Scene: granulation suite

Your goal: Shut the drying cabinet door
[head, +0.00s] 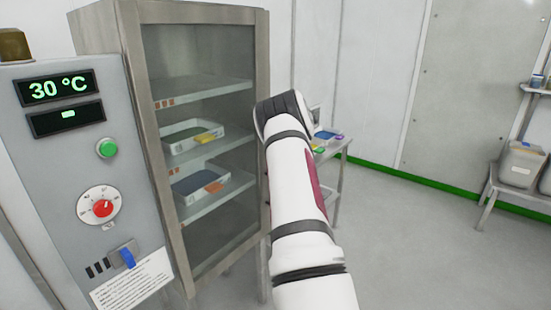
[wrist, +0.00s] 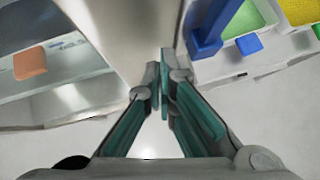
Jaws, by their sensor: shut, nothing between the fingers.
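The drying cabinet (head: 160,12) stands left of centre in the head view, its shelves and trays visible through the framed front. A glazed panel with a metal frame (head: 262,90) seems to cover the front; I cannot tell whether the door is fully shut or slightly ajar. My arm reaches forward past the cabinet's right edge, and its end hides my gripper in that view. In the wrist view my gripper (wrist: 159,78) is shut and empty, its fingertips close to a pale metal upright (wrist: 128,40). Whether they touch it is unclear.
A control panel (head: 75,145) reading 30 °C stands left of the cabinet. A small table (head: 335,150) with coloured items is behind my arm; trays also show at right in the wrist view (wrist: 245,68). A rack (head: 490,190) stands far right. The floor between is clear.

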